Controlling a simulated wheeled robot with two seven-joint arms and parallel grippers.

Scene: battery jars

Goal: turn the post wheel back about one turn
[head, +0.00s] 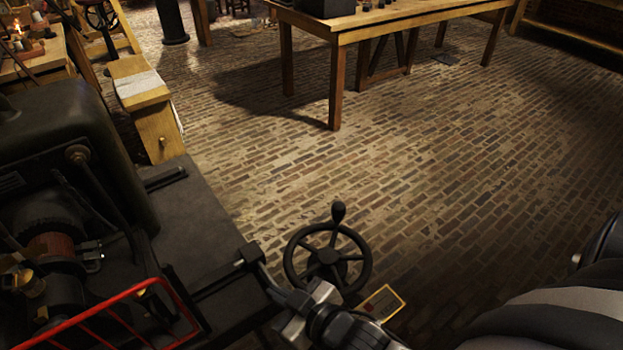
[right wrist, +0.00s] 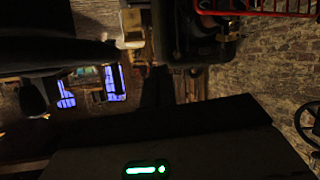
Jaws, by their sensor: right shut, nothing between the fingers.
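The post wheel (head: 291,262) is a dark spoked handwheel with a knob (head: 338,213) standing at the top of its rim in the head view. Part of a dark wheel also shows at the right edge of the right wrist view (right wrist: 301,118). My right gripper (head: 248,256) is shut and empty. Its fingers point up and left, to the left of the wheel, over the dark machine's edge, and appear clear of the rim. The gripper's body covers the area just below the wheel. My left gripper is not in view.
A dark machine (head: 70,140) with a red rail (head: 100,315) fills the lower left. A yellow-edged tag (head: 383,303) is just below the wheel. A wooden table (head: 400,27) stands at the back. The brick floor (head: 450,160) on the right is clear.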

